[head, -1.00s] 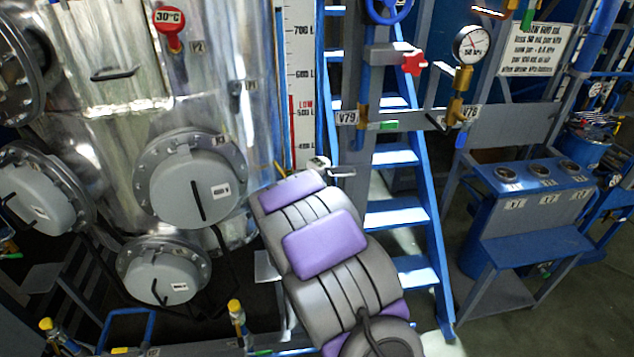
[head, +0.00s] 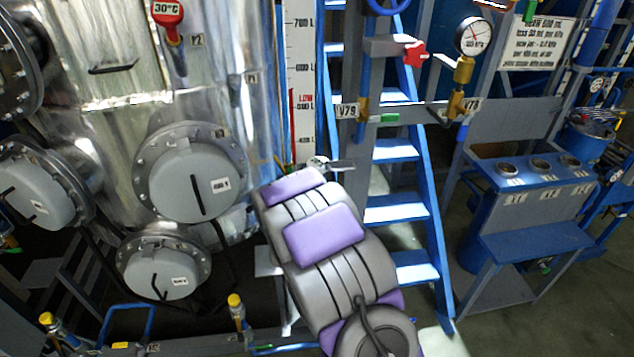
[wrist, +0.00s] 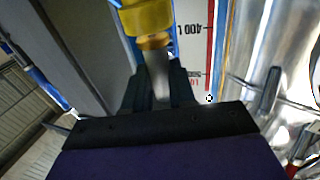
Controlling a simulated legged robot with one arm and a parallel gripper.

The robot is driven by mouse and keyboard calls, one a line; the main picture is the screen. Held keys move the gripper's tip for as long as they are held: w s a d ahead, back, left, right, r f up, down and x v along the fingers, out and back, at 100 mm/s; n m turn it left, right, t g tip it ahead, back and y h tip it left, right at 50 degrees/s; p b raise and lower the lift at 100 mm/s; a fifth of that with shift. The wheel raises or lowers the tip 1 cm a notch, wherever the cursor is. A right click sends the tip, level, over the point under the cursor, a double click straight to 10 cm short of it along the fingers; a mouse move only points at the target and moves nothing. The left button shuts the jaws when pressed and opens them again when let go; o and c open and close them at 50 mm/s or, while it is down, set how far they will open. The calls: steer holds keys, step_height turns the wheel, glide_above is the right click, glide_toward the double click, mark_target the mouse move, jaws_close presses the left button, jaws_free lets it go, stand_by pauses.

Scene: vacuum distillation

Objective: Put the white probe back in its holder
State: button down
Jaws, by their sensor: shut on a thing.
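My gripper (wrist: 160,82) shows in the wrist view with its dark fingers closed on either side of a pale grey-white cylinder (wrist: 157,72), which seems to be the white probe. A brass collar and a yellow block (wrist: 147,18) lie in line above it; I cannot tell whether they belong to it. In the head view my arm reaches up from the bottom centre, and the gripper end (head: 318,163) is small, near the foot of the level scale, left of the blue ladder. The held thing is too small to make out there. I cannot pick out the holder with certainty.
A steel tank (head: 110,110) with grey round covers fills the left. A level scale (head: 302,60) stands beside it. A blue ladder (head: 397,212) and a brass gauge fitting (head: 459,95) are to the right. A blue stand (head: 525,180) has three round openings on top.

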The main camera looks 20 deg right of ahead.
steer(key=shift+f, duration=0.3)
steer(key=c, duration=0.8)
jaws_free()
steer(key=shift+c, duration=0.2)
steer(key=p+v, duration=1.6)
steer(key=v, duration=0.1)
steer(key=shift+s+f, duration=0.15)
steer(key=shift+s, duration=0.05)
steer(key=shift+a, duration=0.15)
stand_by(0.8)
